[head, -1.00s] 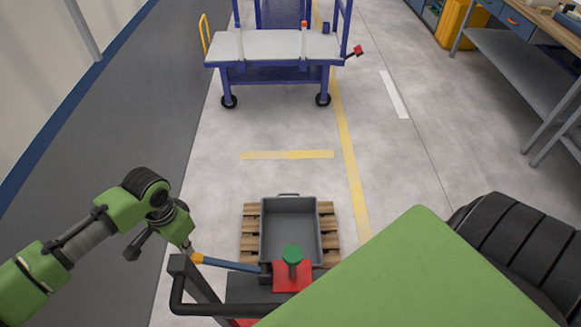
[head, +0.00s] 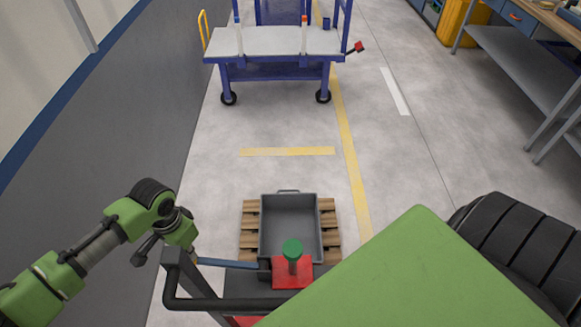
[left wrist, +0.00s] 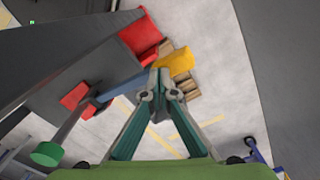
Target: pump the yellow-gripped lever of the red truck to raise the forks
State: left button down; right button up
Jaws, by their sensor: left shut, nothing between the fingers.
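The red truck (head: 293,272) stands in front of me at the bottom of the head view, with a dark handle frame (head: 230,304). Its lever (head: 228,264) is a blue bar running left from the red part. My left gripper (head: 191,251) is shut and empty at the lever's grip end. In the left wrist view its fingertips (left wrist: 158,70) are close beside the grip; contact is unclear. The forks are hidden. My right gripper is out of view.
A grey crate (head: 290,197) sits on a wooden pallet (head: 330,220) ahead of the truck. A green knob (head: 292,249) stands on the red part. A blue cart (head: 275,72) stands farther off, with a workbench (head: 515,55) at right. The floor between pallet and cart is clear.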

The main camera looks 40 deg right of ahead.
aim_at(196, 263)
pick_arm(q)
notch_tip(196, 263, down, 7)
jog(key=b, duration=0.3)
jog(key=shift+r, duration=0.1)
notch_tip(196, 263, up, 13)
jog(key=p, duration=1.2)
jog(key=shift+f, duration=0.2)
jog(key=shift+r+p, duration=0.5)
jog(key=shift+p, duration=0.1)
jog(key=shift+f, duration=0.15)
